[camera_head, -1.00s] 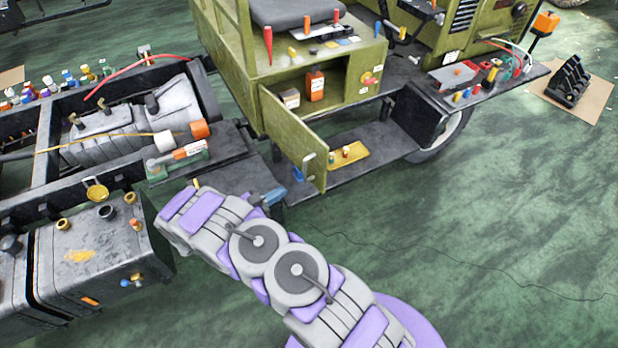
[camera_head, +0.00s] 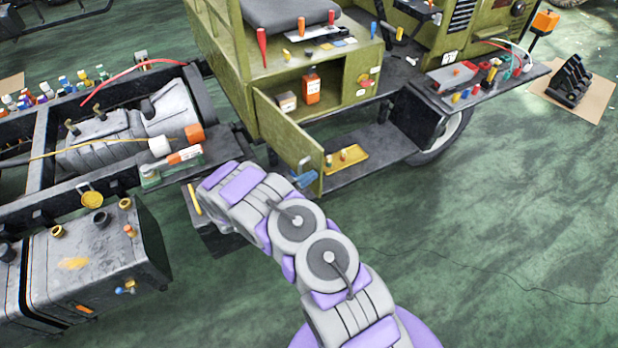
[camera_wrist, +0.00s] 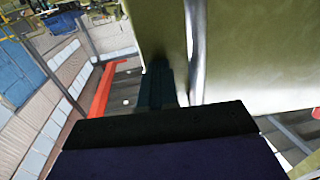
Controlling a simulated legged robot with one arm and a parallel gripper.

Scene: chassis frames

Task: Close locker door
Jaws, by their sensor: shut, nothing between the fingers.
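The olive locker door (camera_head: 285,135) stands open, swung outward from the left side of the locker compartment (camera_head: 338,85) in the vehicle's side. A pale handle (camera_head: 305,162) is near its free edge. My gripper (camera_head: 304,180) is at the outer face of the door, just below the handle, its blue fingertips shut and empty. In the wrist view the olive door panel (camera_wrist: 265,55) fills the upper right, with the silver handle (camera_wrist: 194,45) upright. The dark gripper fingers (camera_wrist: 161,85) are beside the handle's lower left; whether they touch the door cannot be told.
An orange container (camera_head: 312,88) and a small box (camera_head: 286,101) sit inside the locker. A yellow tray (camera_head: 346,158) lies on the step below.

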